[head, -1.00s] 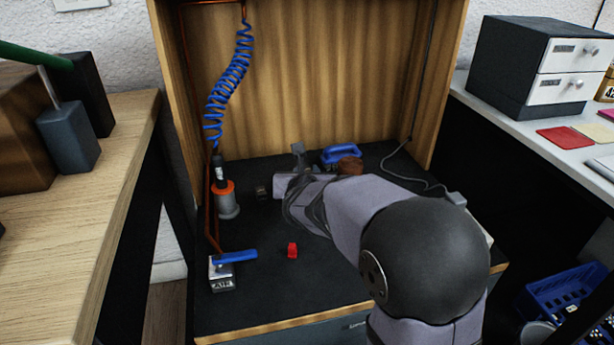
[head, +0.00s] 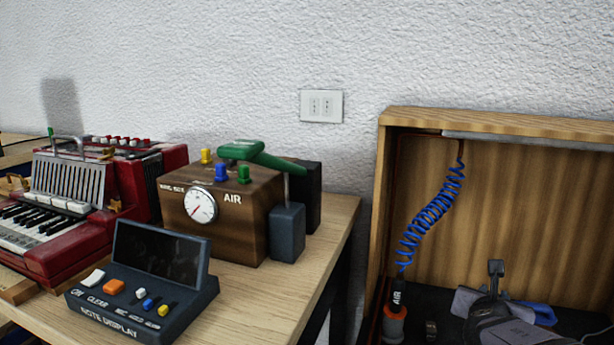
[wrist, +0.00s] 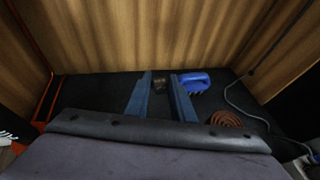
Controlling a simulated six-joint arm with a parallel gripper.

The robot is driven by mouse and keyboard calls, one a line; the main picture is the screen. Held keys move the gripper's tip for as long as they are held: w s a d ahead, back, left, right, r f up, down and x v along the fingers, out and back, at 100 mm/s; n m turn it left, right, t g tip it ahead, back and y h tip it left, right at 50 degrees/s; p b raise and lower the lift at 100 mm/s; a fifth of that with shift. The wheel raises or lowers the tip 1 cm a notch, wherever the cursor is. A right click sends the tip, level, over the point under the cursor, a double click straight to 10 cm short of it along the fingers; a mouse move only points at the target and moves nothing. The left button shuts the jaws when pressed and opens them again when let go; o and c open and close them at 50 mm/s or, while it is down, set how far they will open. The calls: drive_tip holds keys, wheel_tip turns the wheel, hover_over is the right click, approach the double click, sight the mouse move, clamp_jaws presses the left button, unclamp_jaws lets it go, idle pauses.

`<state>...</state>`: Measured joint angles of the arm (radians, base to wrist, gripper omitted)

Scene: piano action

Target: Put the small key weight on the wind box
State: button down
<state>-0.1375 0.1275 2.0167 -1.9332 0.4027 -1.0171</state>
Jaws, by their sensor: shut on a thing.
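The wind box (head: 228,222) is a brown wooden box on the left bench in the head view, with a round gauge and yellow, blue and green knobs on top. A green lever lies over its top right. In the wrist view, my gripper (wrist: 161,82) has its two blue-grey fingers on a small brownish piece (wrist: 160,87), which looks like the small key weight; the fingers partly hide it. In the head view my gripper is at the lower right, inside the wooden booth, well apart from the wind box; its held piece cannot be made out there.
A note display (head: 150,275) stands in front of the wind box, and a red accordion (head: 85,200) to its left. Dark blocks stand right of the box. In the booth are a coiled blue hose (head: 432,218), an orange-collared air tool (head: 395,322) and a small dark piece (head: 431,329).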

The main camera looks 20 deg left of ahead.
drive_tip(key=a+r+p, duration=0.1)
drive_tip(key=a+r, duration=0.2)
drive_tip(key=r, duration=0.5)
drive_tip(key=a+r+p, duration=0.2)
drive_tip(key=a+r, duration=0.1)
drive_tip(key=r, duration=0.5)
wheel_tip(320, 180, up, 22)
drive_tip(key=n+y+p, duration=0.8)
drive_tip(key=y+p, duration=0.1)
drive_tip(key=p, duration=3.3)
hover_over(199, 180)
drive_tip(key=shift+g, duration=0.3)
drive_tip(key=shift+f, duration=5.15)
